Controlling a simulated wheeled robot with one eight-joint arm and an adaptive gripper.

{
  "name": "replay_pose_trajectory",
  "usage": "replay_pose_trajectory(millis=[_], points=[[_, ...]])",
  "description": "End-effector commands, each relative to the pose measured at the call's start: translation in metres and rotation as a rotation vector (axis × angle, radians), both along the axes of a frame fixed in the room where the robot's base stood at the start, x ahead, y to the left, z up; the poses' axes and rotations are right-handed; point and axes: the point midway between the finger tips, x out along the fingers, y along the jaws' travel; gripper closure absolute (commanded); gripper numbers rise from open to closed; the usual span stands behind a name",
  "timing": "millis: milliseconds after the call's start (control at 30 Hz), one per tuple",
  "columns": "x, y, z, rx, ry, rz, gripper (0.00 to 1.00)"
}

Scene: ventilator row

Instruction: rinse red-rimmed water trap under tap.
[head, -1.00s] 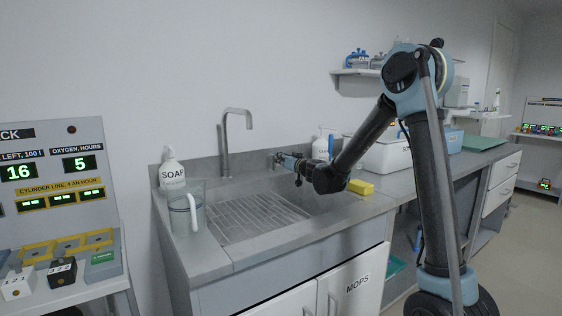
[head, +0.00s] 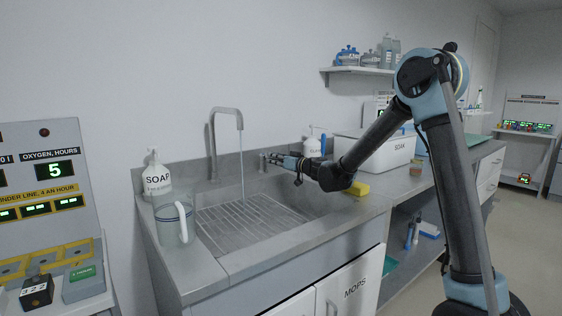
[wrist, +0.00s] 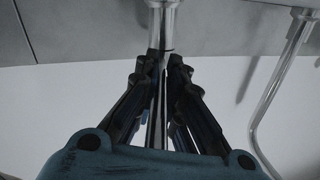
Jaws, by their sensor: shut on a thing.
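My gripper (head: 268,158) is at the wall behind the sink, to the right of the tap spout (head: 240,118). It is shut on the tap's metal lever (wrist: 162,18), which runs between the fingers in the wrist view. The spout also shows at the right of the wrist view (wrist: 292,55). A thin stream of water (head: 242,165) falls from the spout into the sink (head: 285,212), over its ribbed bottom. I cannot make out a red-rimmed water trap in either view.
A soap bottle (head: 157,178) and a clear blue-rimmed jug (head: 172,222) stand left of the sink. A yellow sponge (head: 362,188) lies at its right edge, below my forearm. A white SOAK tub (head: 375,149) and a spray bottle (head: 313,143) stand behind my arm.

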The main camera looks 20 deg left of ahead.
Motion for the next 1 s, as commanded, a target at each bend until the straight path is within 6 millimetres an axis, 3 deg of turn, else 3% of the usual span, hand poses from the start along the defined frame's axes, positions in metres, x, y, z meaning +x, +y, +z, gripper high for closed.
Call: replay_pose_trajectory(millis=[233, 267, 333, 733, 1000], points=[[0.007, -0.001, 0.002, 0.003, 0.003, -0.013, 1.00], [0.007, -0.001, 0.002, 0.003, 0.003, -0.014, 0.84], [0.006, 0.000, 0.003, 0.003, 0.004, -0.012, 0.69], [0.000, -0.002, 0.001, 0.002, 0.001, -0.004, 0.69], [-0.012, -0.039, 0.001, 0.001, 0.002, -0.006, 0.69]])
